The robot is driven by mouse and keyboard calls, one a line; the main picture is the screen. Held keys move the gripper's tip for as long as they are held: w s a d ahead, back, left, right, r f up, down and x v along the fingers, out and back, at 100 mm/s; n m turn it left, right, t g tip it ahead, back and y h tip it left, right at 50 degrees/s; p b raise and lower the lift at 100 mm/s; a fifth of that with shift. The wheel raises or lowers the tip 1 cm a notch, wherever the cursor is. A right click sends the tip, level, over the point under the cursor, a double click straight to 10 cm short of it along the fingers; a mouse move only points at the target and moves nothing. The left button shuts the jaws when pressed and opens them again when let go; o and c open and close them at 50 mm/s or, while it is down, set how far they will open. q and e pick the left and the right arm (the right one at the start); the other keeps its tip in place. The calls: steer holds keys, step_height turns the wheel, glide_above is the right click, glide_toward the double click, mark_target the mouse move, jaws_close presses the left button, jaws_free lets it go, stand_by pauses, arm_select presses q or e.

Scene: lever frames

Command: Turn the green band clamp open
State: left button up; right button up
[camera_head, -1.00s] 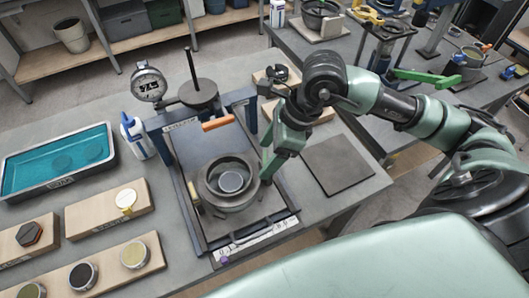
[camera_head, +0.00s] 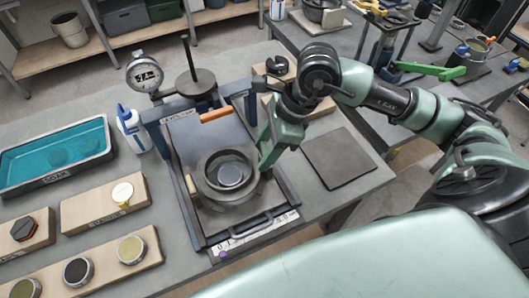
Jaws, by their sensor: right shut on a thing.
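A dark round ring mould (camera_head: 231,178) with a grey disc in its middle sits on the framed plate. My right gripper (camera_head: 263,168) comes down at the right side of the ring, its jaws closed on a slim upright part there. I take this part to be the lever of the green band clamp, but the jaws hide most of it. The band itself is hard to make out around the dark ring. My left gripper is not in view.
A dial gauge (camera_head: 144,75) and a weight with a rod (camera_head: 195,82) stand behind the plate. An orange handle (camera_head: 216,114) lies at its back. A teal tray (camera_head: 58,181) and a white bottle (camera_head: 132,130) are left. A flat dark mat (camera_head: 339,157) lies right. A green lever (camera_head: 430,72) is farther back.

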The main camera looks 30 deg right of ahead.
steer(key=shift+w+f+n+g+b, duration=0.1)
steer(key=shift+f+n+g+b, duration=0.2)
steer(key=shift+n+b, duration=0.9)
steer(key=shift+r+n+y+b, duration=0.1)
steer(key=shift+n+y+b, duration=0.2)
steer(key=shift+n+b, duration=0.15)
steer(key=shift+r+n+g, duration=0.2)
steer(key=shift+n+g, duration=0.15)
steer(key=shift+g, duration=0.05)
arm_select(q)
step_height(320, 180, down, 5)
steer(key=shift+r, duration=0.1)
arm_select(e)
steer(key=o, duration=1.4)
steer(key=shift+c, duration=0.2)
